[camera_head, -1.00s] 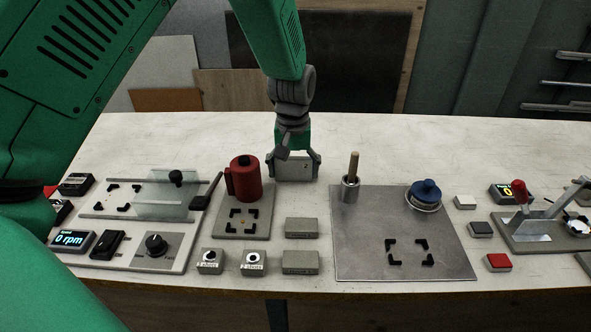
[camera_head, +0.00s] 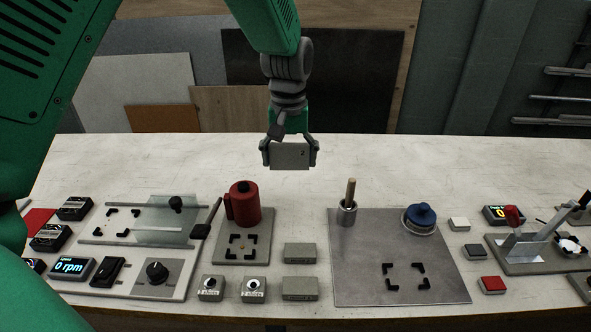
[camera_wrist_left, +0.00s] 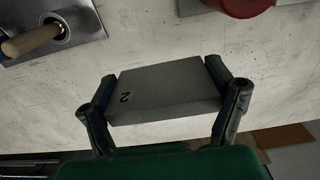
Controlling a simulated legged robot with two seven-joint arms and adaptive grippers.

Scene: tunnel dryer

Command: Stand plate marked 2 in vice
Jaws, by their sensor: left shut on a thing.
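The plate marked 2 (camera_head: 290,157) is a grey rectangular slab, held above the back part of the table. My right gripper is not in view.
A red canister (camera_head: 243,203) stands left of and nearer than the plate. Two grey blocks (camera_head: 300,252) (camera_head: 300,288) lie in front. A metal sheet (camera_head: 360,285) carries a cup with a wooden rod (camera_head: 347,212) and a blue-topped dish (camera_head: 421,219). The back table is clear.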

